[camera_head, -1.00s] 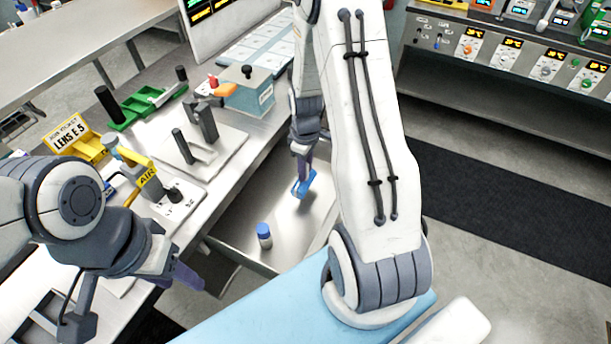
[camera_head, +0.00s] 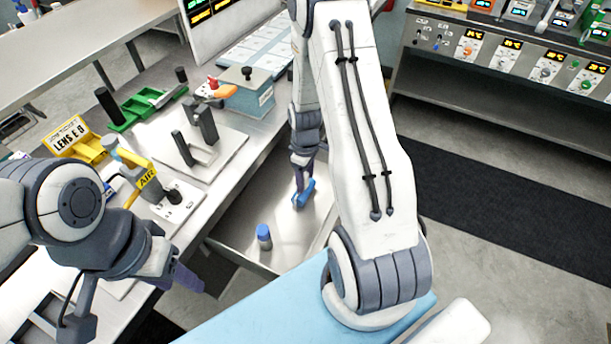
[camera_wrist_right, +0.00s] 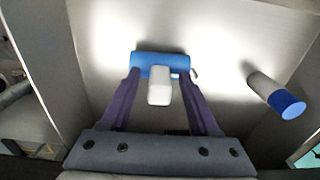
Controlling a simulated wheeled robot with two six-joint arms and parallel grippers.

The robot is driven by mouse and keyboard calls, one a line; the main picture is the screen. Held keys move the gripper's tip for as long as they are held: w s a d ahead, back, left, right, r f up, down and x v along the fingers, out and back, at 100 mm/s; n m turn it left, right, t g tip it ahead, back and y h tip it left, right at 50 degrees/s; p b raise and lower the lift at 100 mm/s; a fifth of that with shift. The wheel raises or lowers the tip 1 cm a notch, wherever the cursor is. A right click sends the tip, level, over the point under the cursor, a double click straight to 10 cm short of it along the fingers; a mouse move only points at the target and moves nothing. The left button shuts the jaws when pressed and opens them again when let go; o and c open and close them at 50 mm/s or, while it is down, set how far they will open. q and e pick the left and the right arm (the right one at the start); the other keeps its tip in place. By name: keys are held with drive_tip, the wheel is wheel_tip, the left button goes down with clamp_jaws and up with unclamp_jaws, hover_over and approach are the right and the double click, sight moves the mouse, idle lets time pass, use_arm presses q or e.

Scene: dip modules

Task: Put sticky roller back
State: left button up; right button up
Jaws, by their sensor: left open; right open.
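The sticky roller, a blue cylinder with a white end or handle, is in the open metal drawer (camera_head: 285,225). In the head view the blue roller (camera_head: 306,193) shows just below my right gripper (camera_head: 302,182). In the right wrist view the blue roller (camera_wrist_right: 160,64) lies across the tips of my open right gripper (camera_wrist_right: 160,82), with its white part between the fingers. I cannot tell whether the fingers touch it. My left gripper (camera_head: 188,280) is open and empty, low in front of the bench and left of the drawer.
A white bottle with a blue cap (camera_head: 264,237) stands in the drawer; it also shows in the wrist view (camera_wrist_right: 275,95). The drawer walls are close around my right gripper. The bench (camera_head: 225,165) holds a green holder (camera_head: 140,108), a yellow sign and fixtures.

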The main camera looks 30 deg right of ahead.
wheel_tip(320, 180, up, 12)
drive_tip(key=s+a+r, duration=0.3)
drive_tip(key=a, duration=0.5)
drive_tip(key=s+a+r, duration=0.2)
drive_tip(key=a+r, duration=0.2)
drive_tip(key=a, duration=0.4)
drive_tip(key=s+a+r, duration=0.1)
drive_tip(key=s+a, duration=0.3)
drive_tip(key=s, duration=0.3)
drive_tip(key=s+a+r+n+y, duration=0.1)
drive_tip(key=s+a+r, duration=0.1)
drive_tip(key=s+a, duration=0.3)
drive_tip(key=s, duration=0.3)
drive_tip(key=shift+a, duration=0.15)
drive_tip(key=shift+r, duration=0.15)
